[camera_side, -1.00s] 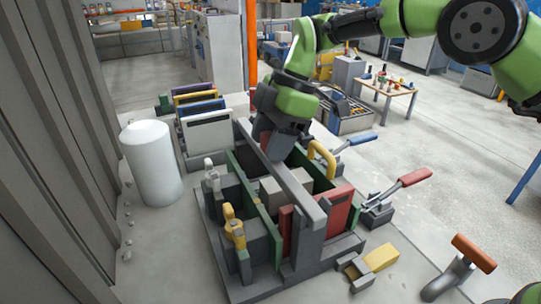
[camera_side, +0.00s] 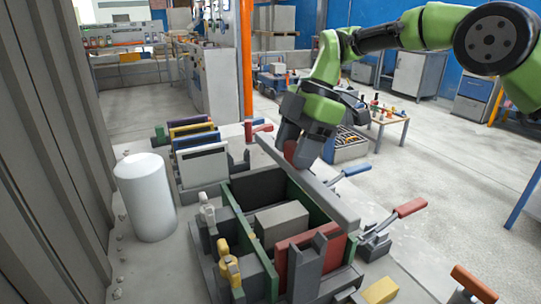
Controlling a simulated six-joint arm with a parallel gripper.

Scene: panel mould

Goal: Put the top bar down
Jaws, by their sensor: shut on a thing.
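The top bar (camera_side: 335,198) is a long light-grey beam. It runs from the back middle toward the front right, along the right side of the mould (camera_side: 243,190). My gripper (camera_side: 297,158) is shut on the bar behind its middle, coming from above. The fingertips are mostly hidden by the gripper body. I cannot tell if the bar touches the mould or hangs just above it. The mould has green side walls, a red end panel (camera_side: 297,257) and a light-grey block (camera_side: 281,220) inside.
A white cylinder (camera_side: 146,195) stands left of the mould. Several panels in a rack (camera_side: 203,163) stand behind it. Clamps with a blue handle (camera_side: 357,170) and a red handle (camera_side: 410,208) stick out at the right. Yellow clamps (camera_side: 229,265) sit at the front left.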

